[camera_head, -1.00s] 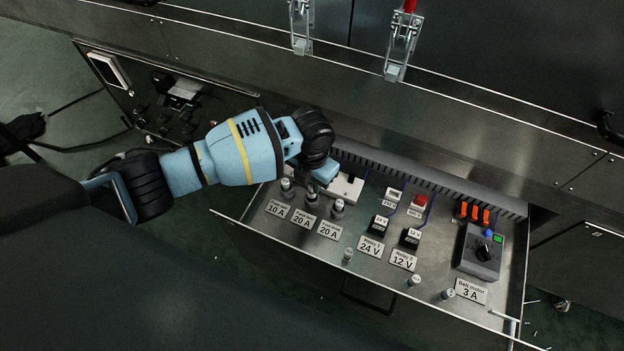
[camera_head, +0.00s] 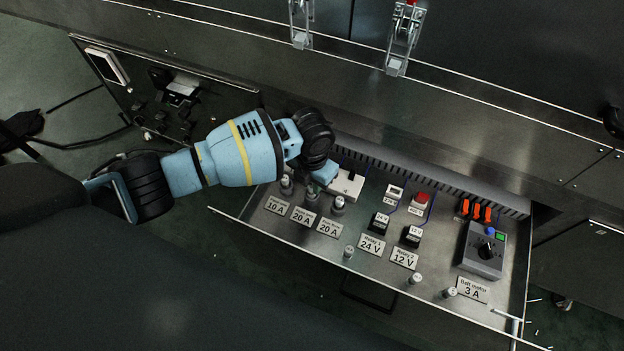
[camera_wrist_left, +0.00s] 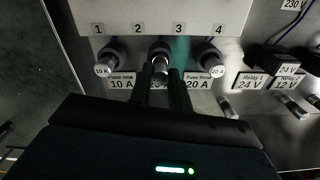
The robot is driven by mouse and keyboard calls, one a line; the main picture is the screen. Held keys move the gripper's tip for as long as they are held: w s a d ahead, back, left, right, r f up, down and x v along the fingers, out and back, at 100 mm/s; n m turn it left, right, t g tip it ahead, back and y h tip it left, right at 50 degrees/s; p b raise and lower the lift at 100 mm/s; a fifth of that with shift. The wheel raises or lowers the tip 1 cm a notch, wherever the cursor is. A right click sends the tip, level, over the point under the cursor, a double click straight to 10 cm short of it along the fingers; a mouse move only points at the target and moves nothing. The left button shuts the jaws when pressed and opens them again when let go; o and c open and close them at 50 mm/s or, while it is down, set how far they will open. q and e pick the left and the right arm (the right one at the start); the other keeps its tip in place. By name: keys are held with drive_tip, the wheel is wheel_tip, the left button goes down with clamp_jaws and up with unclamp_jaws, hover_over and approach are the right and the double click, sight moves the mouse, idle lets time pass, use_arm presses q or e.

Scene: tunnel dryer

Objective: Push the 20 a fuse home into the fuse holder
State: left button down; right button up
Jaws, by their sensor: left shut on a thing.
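My left gripper (camera_head: 314,186) is shut on the 20 A fuse (camera_wrist_left: 160,66) in the middle of a row of three fuse positions. In the left wrist view its two dark fingers stand on either side of the fuse's light, round end. The fuse stands at the middle holder position, above the middle 20 A label (camera_head: 303,215). The fuse holder beneath is mostly hidden by the fingers and fuse, so I cannot tell how deep the fuse sits. My right gripper is not in view.
A 10 A fuse (camera_wrist_left: 106,61) and another 20 A fuse (camera_wrist_left: 211,57) stand close on either side. A white numbered block (camera_wrist_left: 165,17) lies behind them. Relays (camera_head: 379,223) and a grey motor switch box (camera_head: 482,250) stand to the right on the metal panel.

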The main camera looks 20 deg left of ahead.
use_arm(q)
drive_tip(key=shift+f, duration=0.4)
drive_tip(key=shift+f+b, duration=0.45)
drive_tip(key=c, duration=1.7)
unclamp_jaws()
drive_tip(key=shift+c, duration=0.2)
drive_tip(key=o, duration=0.5)
wheel_tip(320, 180, up, 7)
drive_tip(key=shift+p, duration=1.1)
drive_tip(key=shift+r, duration=0.4)
